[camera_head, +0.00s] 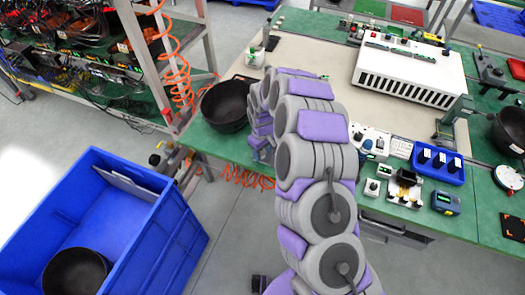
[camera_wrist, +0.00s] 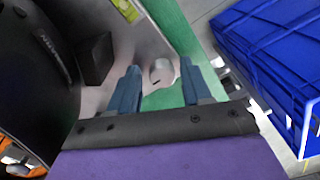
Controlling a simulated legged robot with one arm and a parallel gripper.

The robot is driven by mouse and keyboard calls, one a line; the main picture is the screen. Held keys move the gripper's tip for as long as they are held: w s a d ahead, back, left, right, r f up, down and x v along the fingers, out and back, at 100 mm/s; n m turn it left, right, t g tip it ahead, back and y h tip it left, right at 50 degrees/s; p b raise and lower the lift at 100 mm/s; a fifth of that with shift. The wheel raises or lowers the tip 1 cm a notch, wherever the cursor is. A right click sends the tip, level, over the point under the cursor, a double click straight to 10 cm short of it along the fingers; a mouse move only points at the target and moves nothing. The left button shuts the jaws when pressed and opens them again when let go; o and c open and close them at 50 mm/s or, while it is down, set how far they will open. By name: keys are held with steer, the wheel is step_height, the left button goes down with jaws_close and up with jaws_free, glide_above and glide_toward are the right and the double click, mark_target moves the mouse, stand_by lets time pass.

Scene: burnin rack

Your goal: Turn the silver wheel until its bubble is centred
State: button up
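The silver wheel (camera_wrist: 162,72) shows in the wrist view as a small, pale round knob with a dark slot-like mark. My gripper (camera_wrist: 160,68) is open, and its two blue-grey fingers stand apart on either side of the wheel. A gap shows between the wheel and the right finger; contact with the left finger cannot be told. In the head view my arm reaches over the near edge of the green bench (camera_head: 205,140), and the wheel cannot be made out there. No bubble is visible in either view.
A black bowl (camera_head: 227,106) stands on the bench close to my arm's end. A blue crate (camera_head: 185,235) holding another black bowl (camera_head: 76,272) is on the floor at lower left. Orange coiled hoses (camera_head: 177,75) hang nearby. A white instrument box (camera_head: 410,72) stands farther back.

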steer(key=shift+a, duration=0.15)
steer(key=c, duration=0.8)
steer(key=shift+c, duration=0.2)
steer(key=shift+m+p, duration=0.3)
steer(key=shift+p, duration=0.05)
steer(key=shift+r+m+p, duration=0.15)
steer(key=shift+m+p, duration=0.6)
steer(key=shift+m, duration=0.25)
steer(key=m+p, duration=0.2)
steer(key=m, duration=0.2)
steer(key=shift+p, duration=0.35)
steer(key=m+p, duration=0.1)
steer(key=m, duration=0.3)
steer(key=shift+a+m+p, duration=0.1)
steer(key=shift+m+p, duration=0.4)
steer(key=shift+m, duration=1.5)
